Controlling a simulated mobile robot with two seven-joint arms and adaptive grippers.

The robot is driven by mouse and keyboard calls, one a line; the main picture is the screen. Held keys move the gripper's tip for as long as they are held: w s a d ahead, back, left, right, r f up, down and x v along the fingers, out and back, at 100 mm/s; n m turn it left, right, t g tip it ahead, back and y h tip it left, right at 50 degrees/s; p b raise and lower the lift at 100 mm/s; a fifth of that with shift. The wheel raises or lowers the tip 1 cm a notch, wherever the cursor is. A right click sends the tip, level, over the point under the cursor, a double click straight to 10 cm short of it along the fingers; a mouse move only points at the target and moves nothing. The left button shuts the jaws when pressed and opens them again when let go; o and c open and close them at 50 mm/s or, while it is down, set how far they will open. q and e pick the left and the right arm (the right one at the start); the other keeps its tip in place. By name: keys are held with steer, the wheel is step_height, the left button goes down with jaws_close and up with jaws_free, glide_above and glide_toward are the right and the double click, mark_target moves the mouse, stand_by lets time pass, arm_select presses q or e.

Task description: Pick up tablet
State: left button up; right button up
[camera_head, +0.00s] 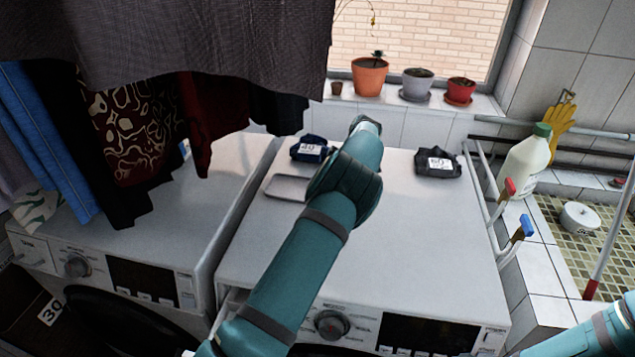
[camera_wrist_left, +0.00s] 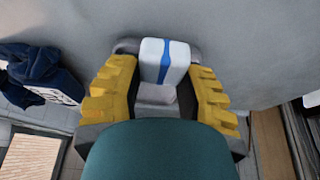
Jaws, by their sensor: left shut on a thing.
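The tablet (camera_wrist_left: 154,62) is a small white block with a blue stripe. In the left wrist view it stands between the yellow-padded fingers of my left gripper (camera_wrist_left: 162,68), which is shut on it. A grey rounded edge shows behind it, close to the pale surface. In the head view my teal left arm reaches over the right-hand white washing machine (camera_head: 400,240) and hides the gripper and tablet. A shallow grey tray (camera_head: 287,187) lies on the machine beside the arm. My right arm enters at the lower right; its gripper is out of view.
A dark blue bundle with a label (camera_head: 310,150) and a black labelled bundle (camera_head: 438,163) lie on the machine. Clothes hang at the left. Potted plants line the sill. A white bottle (camera_head: 525,163) stands right, near the tiled sink. The machine's front right top is clear.

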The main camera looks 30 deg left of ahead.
arm_select(q)
steer(key=d, duration=0.3)
steer(key=w+d, duration=0.1)
steer(key=d, duration=0.3)
steer(key=w+d, duration=0.1)
steer(key=d, duration=0.3)
steer(key=shift+w+d, duration=0.15)
